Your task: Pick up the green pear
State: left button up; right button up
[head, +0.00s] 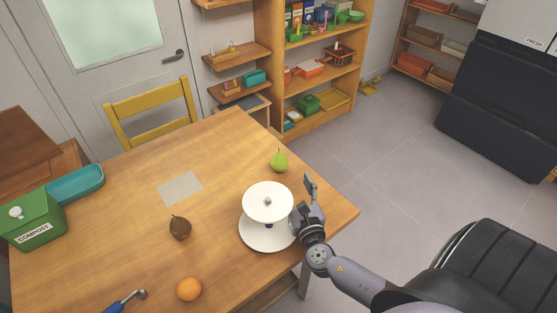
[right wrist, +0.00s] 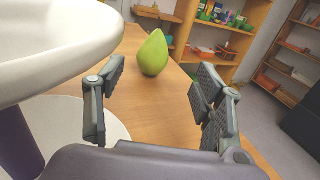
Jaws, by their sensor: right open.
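The green pear (head: 279,161) stands upright on the wooden table near its far right edge. It also shows in the right wrist view (right wrist: 153,54), beyond and between the open fingers. My right gripper (head: 307,200) is beside the white two-tier stand, short of the pear and apart from it. In the right wrist view the gripper (right wrist: 155,100) is open with nothing between its fingers. My left gripper is in neither view.
The white two-tier stand (head: 268,203) is just left of my right gripper. A dark brown fruit (head: 180,228), an orange (head: 189,288), a blue-handled tool (head: 125,302), a grey sheet (head: 180,188), a teal tray (head: 76,185) and a green compost bin (head: 34,220) are on the table (head: 130,245).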

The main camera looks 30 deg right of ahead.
aim_at(281, 160)
jog(key=x, duration=0.4)
jog(key=shift+w, duration=0.1)
jog(key=x, duration=0.4)
jog(key=shift+w+p, duration=0.2)
jog(key=shift+p, duration=0.2)
jog(key=x, duration=0.3)
jog(key=shift+w+a, duration=0.1)
jog(key=shift+w, duration=0.2)
jog(key=shift+w+f, duration=0.1)
jog(key=shift+w, duration=0.2)
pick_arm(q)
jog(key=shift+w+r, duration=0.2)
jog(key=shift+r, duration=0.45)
pick_arm(e)
jog(key=shift+c, duration=0.2)
grip_shut()
